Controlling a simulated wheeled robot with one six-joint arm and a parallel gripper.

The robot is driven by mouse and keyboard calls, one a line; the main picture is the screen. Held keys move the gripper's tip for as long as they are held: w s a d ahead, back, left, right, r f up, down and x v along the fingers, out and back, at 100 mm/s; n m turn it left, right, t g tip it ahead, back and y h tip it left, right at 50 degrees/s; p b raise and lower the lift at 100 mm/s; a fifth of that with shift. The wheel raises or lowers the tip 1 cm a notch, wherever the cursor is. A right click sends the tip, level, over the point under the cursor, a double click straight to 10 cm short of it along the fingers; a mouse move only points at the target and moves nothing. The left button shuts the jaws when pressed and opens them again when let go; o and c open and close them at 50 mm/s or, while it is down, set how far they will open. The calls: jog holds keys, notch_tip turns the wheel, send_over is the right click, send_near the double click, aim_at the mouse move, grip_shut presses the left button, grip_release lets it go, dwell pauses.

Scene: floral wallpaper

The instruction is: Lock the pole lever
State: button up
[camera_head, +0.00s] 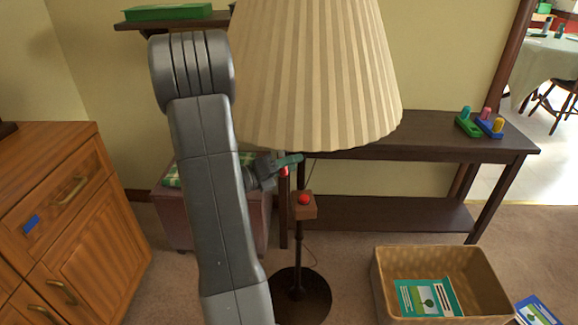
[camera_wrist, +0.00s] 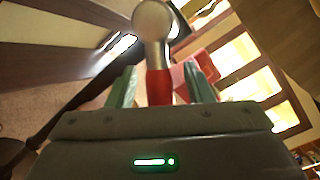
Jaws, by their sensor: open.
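The lever, seen in the wrist view, has a pale round knob (camera_wrist: 151,20), a metal shaft and a red collar (camera_wrist: 159,87). The collar lies between the two green fingers of my gripper (camera_wrist: 165,76); contact on either side cannot be told. In the head view my gripper (camera_head: 293,161) is open beside the lamp pole, just below the shade, with a small red part (camera_head: 284,172) beneath its fingers. The floor lamp has a pleated cream shade (camera_head: 312,80) and a dark pole (camera_head: 297,250). A small brown box with a red button (camera_head: 304,199) is on the pole below.
A dark console table (camera_head: 425,150) stands behind to the right, with colored peg toys (camera_head: 480,124) on it. A wicker basket (camera_head: 440,258) holding a book is on the floor at right. A wooden cabinet (camera_head: 65,215) stands left. A maroon stool (camera_head: 183,220) is behind my arm.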

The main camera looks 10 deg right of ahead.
jog(key=shift+c, duration=0.5)
grip_shut()
jog(key=shift+w+f+m+h+b, duration=0.3)
jog(key=shift+m+b, duration=0.25)
jog(key=shift+m, duration=0.2)
jog(key=shift+w+f+m+h+b, duration=0.2)
jog(key=shift+m+h+b, duration=0.1)
jog(key=shift+m+b, duration=0.35)
jog(key=shift+o, duration=0.5)
grip_release()
jog(key=p+v, duration=0.3)
jog(key=v, duration=1)
jog(key=shift+a, duration=0.3)
jog(key=shift+s, duration=0.15)
